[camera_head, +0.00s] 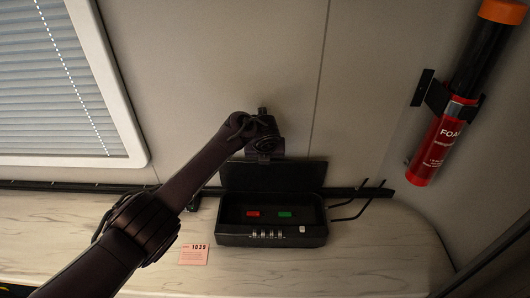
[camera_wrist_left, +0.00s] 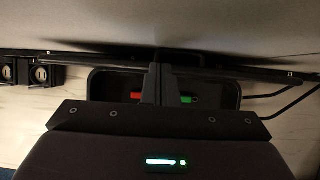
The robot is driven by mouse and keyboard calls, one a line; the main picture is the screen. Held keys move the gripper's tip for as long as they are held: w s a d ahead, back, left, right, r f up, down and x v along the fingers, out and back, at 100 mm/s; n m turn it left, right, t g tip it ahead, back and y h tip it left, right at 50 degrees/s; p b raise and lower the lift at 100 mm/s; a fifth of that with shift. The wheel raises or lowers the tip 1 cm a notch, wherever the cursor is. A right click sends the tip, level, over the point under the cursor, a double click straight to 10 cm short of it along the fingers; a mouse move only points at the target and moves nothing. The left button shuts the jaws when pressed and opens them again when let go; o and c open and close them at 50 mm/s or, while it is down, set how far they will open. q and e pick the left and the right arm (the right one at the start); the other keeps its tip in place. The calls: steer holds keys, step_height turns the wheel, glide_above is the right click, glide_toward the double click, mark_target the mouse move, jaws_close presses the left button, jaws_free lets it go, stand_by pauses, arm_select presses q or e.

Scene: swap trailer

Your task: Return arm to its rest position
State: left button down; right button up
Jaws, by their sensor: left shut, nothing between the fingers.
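My left arm comes in from the left in the head view, and its wrist is above an open black box. The left gripper (camera_wrist_left: 163,75) shows in the left wrist view with its fingers together and empty, in front of the box. The black box (camera_head: 270,238) stands on the counter with its lid raised against the wall. It has number dials on its front and a red piece (camera_head: 253,213) and a green piece (camera_head: 285,213) inside. In the head view the gripper fingers are hard to make out against the dark lid. My right gripper is in neither view.
A pink note (camera_head: 194,254) reading 1039 lies on the marble counter (camera_head: 390,255) left of the box. Black hooks (camera_head: 362,200) stick out right of the box. A red fire extinguisher (camera_head: 435,145) hangs on the right wall. A blind-covered window (camera_head: 60,80) is at the left.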

arm_select(q)
steer(key=v, duration=0.7)
steer(key=s+a+f+n+h, duration=0.2)
steer(key=s+f+n, duration=0.7)
steer(key=s+n, duration=0.5)
steer(key=s+a+r+n+g+y, duration=0.1)
steer(key=s+a+n, duration=0.7)
steer(key=s+n, duration=0.3)
steer(key=s+a+r+n+g+y, duration=0.1)
steer(key=s+a+n, duration=0.8)
steer(key=s, duration=0.3)
step_height(320, 180, down, 29)
steer(key=s+g, duration=0.1)
steer(key=g, duration=0.1)
steer(key=s+a+f, duration=0.3)
steer(key=s+f, duration=1.7)
steer(key=shift+s+g, duration=0.35)
steer(key=shift+g, duration=0.05)
